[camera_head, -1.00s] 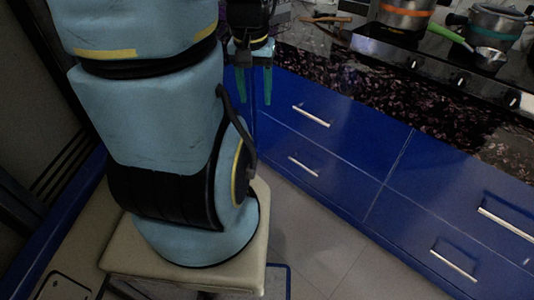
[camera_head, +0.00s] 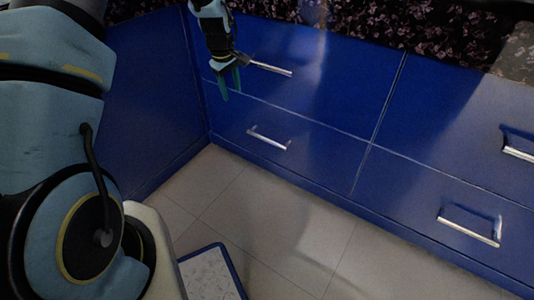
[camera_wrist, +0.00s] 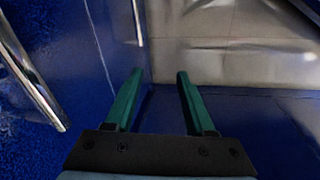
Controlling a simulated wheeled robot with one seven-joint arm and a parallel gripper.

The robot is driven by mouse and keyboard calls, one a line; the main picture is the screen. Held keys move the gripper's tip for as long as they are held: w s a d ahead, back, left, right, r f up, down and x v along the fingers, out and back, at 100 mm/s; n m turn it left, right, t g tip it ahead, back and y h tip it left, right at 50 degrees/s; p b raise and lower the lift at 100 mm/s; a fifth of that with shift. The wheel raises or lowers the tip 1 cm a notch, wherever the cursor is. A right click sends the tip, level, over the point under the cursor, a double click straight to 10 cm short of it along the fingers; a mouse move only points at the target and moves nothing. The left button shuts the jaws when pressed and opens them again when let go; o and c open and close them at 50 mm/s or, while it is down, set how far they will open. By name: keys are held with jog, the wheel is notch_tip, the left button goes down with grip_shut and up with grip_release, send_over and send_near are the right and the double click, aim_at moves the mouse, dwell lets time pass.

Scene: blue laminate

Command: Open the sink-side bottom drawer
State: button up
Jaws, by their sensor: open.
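The lower left drawer (camera_head: 310,150) is blue and flush with the cabinet, with a silver bar handle (camera_head: 268,138). The lower right drawer (camera_head: 400,205) is also shut, with its own bar handle (camera_head: 470,228). No sink is in view, so I cannot tell from it which side is the sink side. My gripper (camera_head: 231,92) has green fingers, open and empty, pointing down beside the upper left drawer's handle (camera_head: 270,68), above and left of the lower left handle. In the wrist view, my gripper (camera_wrist: 160,73) sits between blue fronts, with a handle (camera_wrist: 138,22) beyond its left finger.
The upper drawers are shut; the upper right handle (camera_head: 518,146) sticks out. A blue side panel (camera_head: 155,105) meets the drawers at a corner left of my gripper. A dark speckled countertop (camera_head: 420,25) runs above.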

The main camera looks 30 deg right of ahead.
jog(key=n+b, duration=0.2)
jog(key=b, duration=0.4)
send_near(268, 139)
jog(key=shift+h, duration=0.3)
jog(key=b+x, duration=0.1)
jog(key=x, duration=0.3)
jog(key=b+x, duration=0.1)
jog(key=x, duration=0.3)
jog(key=shift+a+f+b, duration=0.2)
jog(key=shift+f+b, duration=0.1)
grip_shut()
